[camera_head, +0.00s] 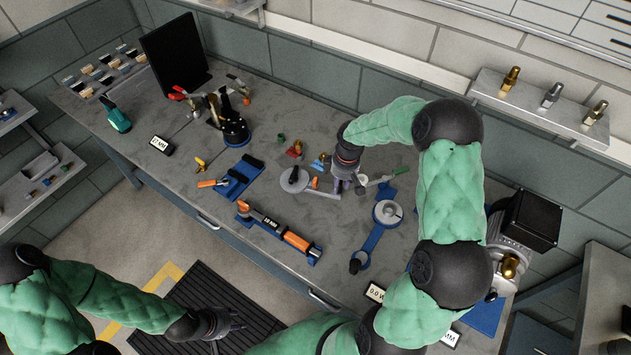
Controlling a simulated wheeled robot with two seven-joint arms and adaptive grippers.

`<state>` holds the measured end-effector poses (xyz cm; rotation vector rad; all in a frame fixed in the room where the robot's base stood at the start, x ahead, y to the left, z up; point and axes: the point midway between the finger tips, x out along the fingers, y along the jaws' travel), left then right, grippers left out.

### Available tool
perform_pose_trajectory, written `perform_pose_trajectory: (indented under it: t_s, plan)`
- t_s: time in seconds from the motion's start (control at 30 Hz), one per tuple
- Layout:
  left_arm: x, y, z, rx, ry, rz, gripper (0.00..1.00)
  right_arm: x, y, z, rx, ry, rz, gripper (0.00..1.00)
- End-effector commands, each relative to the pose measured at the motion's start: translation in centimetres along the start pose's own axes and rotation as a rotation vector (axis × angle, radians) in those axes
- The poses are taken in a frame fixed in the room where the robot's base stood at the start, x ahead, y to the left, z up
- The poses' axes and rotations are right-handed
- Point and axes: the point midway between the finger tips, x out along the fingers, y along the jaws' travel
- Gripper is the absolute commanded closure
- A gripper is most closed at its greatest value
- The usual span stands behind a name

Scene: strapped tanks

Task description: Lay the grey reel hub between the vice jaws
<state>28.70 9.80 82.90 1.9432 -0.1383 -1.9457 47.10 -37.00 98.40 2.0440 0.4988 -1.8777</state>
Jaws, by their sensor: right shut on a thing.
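A flat grey round piece with a straight bar (294,180), which looks like the reel hub, is low over or on the middle of the bench. My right gripper (341,187) points down at the bar's right end and appears shut on it; the fingers hide the contact. Another grey round part (388,212) sits on a blue fixture to the right of that gripper. I cannot make out vice jaws for certain. My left gripper (226,325) is open and empty, low over the floor in front of the bench.
An orange-and-black tool (280,231) lies in a blue holder near the front edge. A black tool pot (233,129), small coloured parts and a dark panel (175,56) stand behind. A grey machine with a black box (528,222) is at the right. Bare bench remains around the middle.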

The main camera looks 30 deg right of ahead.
Motion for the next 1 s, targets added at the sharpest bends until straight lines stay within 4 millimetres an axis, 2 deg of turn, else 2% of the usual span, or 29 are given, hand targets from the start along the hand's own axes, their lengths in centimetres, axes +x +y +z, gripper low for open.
perform_pose_trajectory:
  t_s: [0.5, 1.0]
  plan:
    - [-1.1, 0.4, 0.1, 0.0, 0.0, 0.0, 0.6, -1.9, 0.1, -0.2, 0.001, 0.002, 0.002, 1.0]
    - [-1.4, 0.5, 0.1, 0.0, 0.0, 0.0, 0.6, -2.3, 0.1, -0.3, 0.001, 0.002, 0.002, 1.0]
